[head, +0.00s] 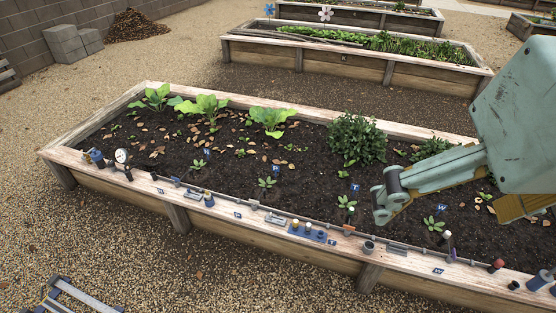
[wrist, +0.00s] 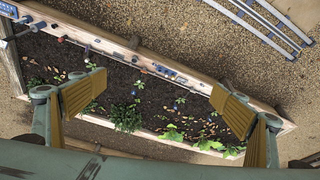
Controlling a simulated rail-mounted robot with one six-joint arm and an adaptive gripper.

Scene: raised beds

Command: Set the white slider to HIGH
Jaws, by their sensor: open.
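The bed's front rim (head: 225,212) carries a row of small fittings. Grey slide-like plates lie on it at left (head: 192,192), centre (head: 276,218) and right (head: 397,248); they are too small to read any HIGH mark or tell which is the white slider.
A round gauge (head: 122,157) and a blue panel with several knobs (head: 311,232) also sit on the rim. Leafy plants (head: 203,106) and a dense bush (head: 356,138) grow in the bed. Metal rails (head: 78,299) lie on the gravel in front. Another bed stands behind.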

